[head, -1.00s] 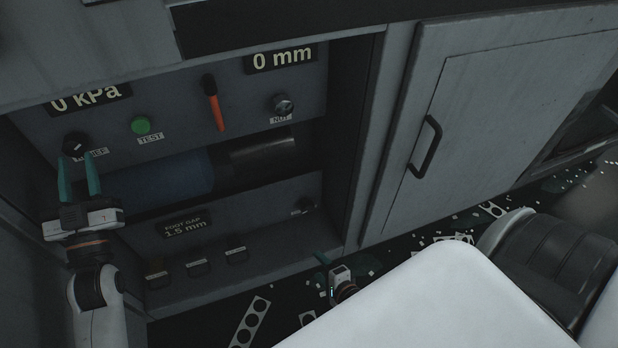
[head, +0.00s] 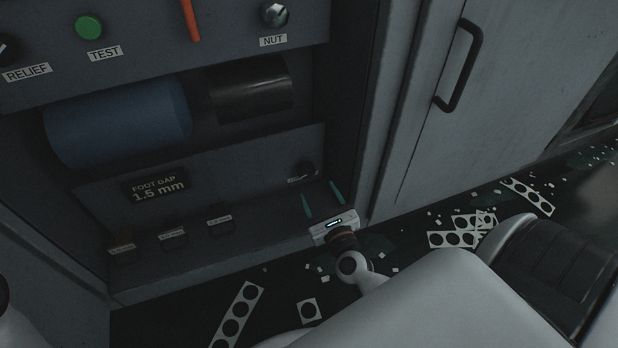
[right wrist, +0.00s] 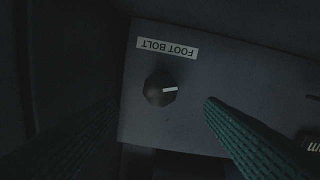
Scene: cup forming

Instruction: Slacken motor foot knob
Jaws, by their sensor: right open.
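The motor foot knob is a small dark knob (head: 307,169) on the lower panel, right of the foot gap display (head: 157,187), which reads 1.5 mm. In the right wrist view the knob (right wrist: 160,90) has a white pointer mark and sits beside an upside-down FOOT BOLT label (right wrist: 167,48). My right gripper (head: 321,200) is open and empty, with its green fingers pointing up just below and right of the knob. In the right wrist view its fingers lie to either side of the knob, apart from it. My left gripper is out of the head view.
A blue motor cylinder (head: 118,120) lies in the recess above the panel. Several labelled tabs (head: 173,238) sit on the ledge at the lower left. A cabinet door with a black handle (head: 460,65) stands at the right. Punched strips (head: 237,315) and scraps litter the floor.

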